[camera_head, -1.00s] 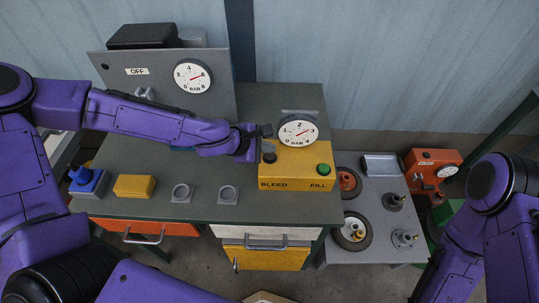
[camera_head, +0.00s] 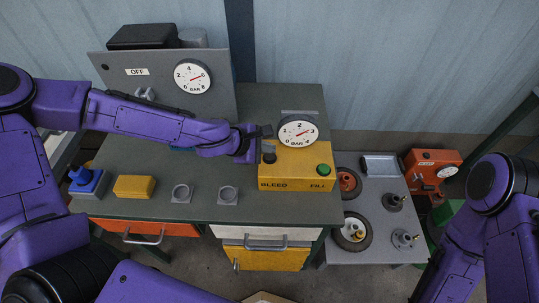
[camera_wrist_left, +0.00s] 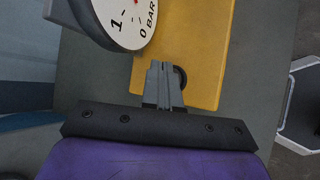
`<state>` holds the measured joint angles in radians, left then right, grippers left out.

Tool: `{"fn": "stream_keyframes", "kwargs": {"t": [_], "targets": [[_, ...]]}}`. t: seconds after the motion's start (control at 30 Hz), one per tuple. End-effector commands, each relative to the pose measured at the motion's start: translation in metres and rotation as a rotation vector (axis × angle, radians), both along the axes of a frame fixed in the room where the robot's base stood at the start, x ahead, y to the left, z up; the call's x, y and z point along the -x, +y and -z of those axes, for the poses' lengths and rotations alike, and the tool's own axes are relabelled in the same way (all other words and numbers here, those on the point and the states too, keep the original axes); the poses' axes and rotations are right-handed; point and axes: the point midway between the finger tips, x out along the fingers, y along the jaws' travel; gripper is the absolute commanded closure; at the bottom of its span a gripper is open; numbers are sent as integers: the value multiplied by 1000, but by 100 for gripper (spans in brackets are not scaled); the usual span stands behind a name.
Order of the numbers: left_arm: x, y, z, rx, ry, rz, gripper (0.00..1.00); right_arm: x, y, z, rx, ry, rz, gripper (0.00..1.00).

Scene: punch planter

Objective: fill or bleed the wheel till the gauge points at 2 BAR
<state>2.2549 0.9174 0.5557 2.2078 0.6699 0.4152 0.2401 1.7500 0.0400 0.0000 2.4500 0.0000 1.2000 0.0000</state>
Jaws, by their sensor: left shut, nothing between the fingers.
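The yellow box (camera_head: 296,169) stands at the right end of the bench, with a black BLEED button (camera_head: 269,158) at left and a green FILL button (camera_head: 323,170) at right. Its round white gauge (camera_head: 298,133) has a red needle pointing right of the 2, between 2 and 4. My left gripper (camera_head: 268,146) is shut and empty, just above the BLEED button; contact cannot be told. In the left wrist view, the shut fingers (camera_wrist_left: 164,82) partly cover the black button (camera_wrist_left: 181,78). Wheels (camera_head: 351,232) lie on the side table. My right gripper is out of view.
A grey panel (camera_head: 130,90) marked OFF carries another gauge (camera_head: 192,76). A blue part (camera_head: 87,181), a yellow block (camera_head: 134,186) and two grey rings stand along the bench front. An orange unit (camera_head: 432,168) stands at the far right.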

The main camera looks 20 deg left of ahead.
Motion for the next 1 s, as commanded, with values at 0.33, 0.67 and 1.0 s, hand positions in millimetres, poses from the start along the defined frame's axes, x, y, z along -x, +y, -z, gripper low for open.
{"fn": "stream_keyframes", "kwargs": {"t": [0.33, 0.67, 1.0], "targets": [[0, 0, 0, 0, 0, 0, 100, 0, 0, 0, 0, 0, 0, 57], [0, 0, 9, 0, 0, 0, 100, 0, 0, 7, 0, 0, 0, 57], [0, 0, 9, 0, 0, 0, 100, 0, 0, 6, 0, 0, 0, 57]]}}
